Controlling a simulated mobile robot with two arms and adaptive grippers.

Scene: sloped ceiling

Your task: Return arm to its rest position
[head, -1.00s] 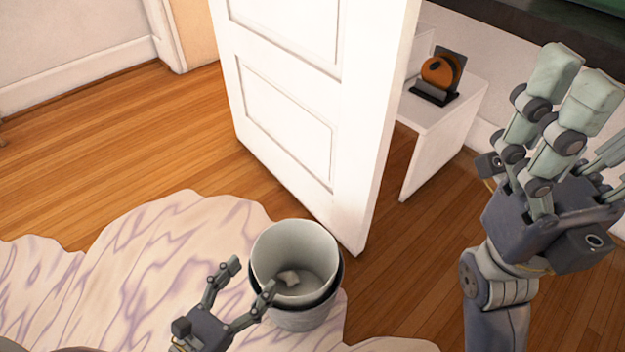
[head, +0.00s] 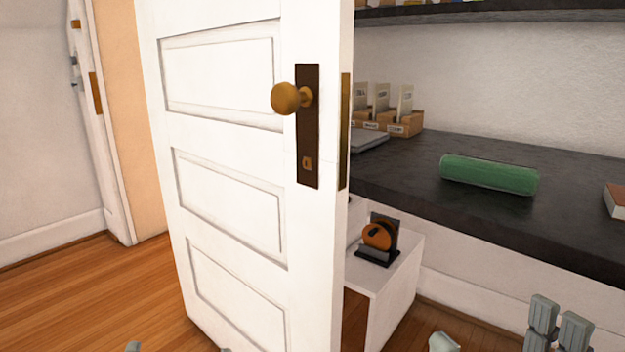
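Only the fingertips of my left gripper (head: 179,348) show at the bottom edge of the head view, left of centre, in front of the floor and door. They stand apart with nothing visible between them; the rest of the hand is out of view. My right gripper (head: 500,335) shows as grey-green fingertips at the bottom right. Two point upward side by side and another is well to their left, with an empty gap between. Both arms are otherwise below the picture.
A white panelled door (head: 230,160) with a brass knob (head: 287,98) stands open ahead. Behind it, a dark counter (head: 400,180) bears a green cylinder (head: 488,174) and file boxes (head: 395,123). An orange round object (head: 378,236) sits on a low white stand (head: 400,285). Wood floor (head: 90,295) is clear at left.

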